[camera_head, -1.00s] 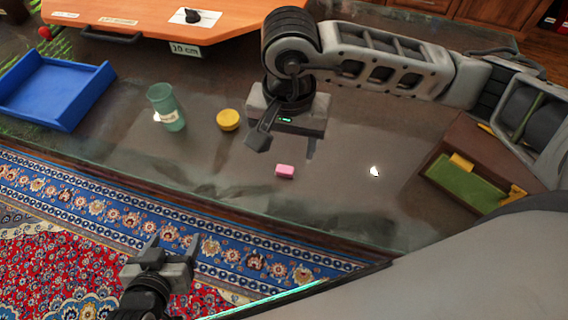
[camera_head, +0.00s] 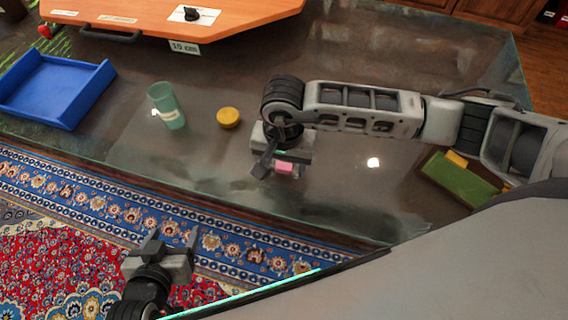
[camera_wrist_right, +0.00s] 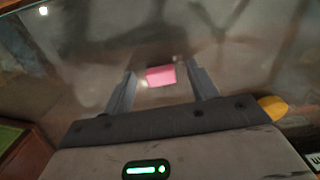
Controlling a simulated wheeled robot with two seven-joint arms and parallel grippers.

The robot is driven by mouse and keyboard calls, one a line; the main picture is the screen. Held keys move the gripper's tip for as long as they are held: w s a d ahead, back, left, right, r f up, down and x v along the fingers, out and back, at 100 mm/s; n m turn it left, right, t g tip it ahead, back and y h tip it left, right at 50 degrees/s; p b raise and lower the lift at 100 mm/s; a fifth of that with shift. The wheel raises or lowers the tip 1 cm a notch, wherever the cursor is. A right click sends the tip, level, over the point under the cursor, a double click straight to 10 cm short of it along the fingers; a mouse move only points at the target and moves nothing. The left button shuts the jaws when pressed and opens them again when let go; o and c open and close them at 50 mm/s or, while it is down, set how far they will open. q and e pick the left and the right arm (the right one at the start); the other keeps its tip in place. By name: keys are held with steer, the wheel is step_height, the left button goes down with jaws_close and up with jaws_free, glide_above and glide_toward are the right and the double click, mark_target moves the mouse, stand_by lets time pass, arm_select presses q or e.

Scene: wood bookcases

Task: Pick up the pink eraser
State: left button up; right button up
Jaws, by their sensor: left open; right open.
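The pink eraser (camera_head: 284,168) lies on the dark glass tabletop, partly covered by my right gripper in the head view. In the right wrist view the eraser (camera_wrist_right: 160,75) shows between the two finger tips, apart from both. My right gripper (camera_head: 275,172) is open and empty, over the eraser; its fingers also show in the right wrist view (camera_wrist_right: 160,82). I cannot tell its exact height above the table. My left gripper (camera_head: 173,242) is open and empty, over the rug in front of the table.
A yellow round container (camera_head: 228,117) and a green cup (camera_head: 167,106) stand left of my right gripper. A blue tray (camera_head: 60,92) is at the far left, an orange board (camera_head: 240,12) at the back. A green-topped box (camera_head: 460,180) is at the right.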

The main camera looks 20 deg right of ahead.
steer(key=shift+c, duration=0.4)
steer(key=c, duration=1)
steer(key=shift+r, duration=0.1)
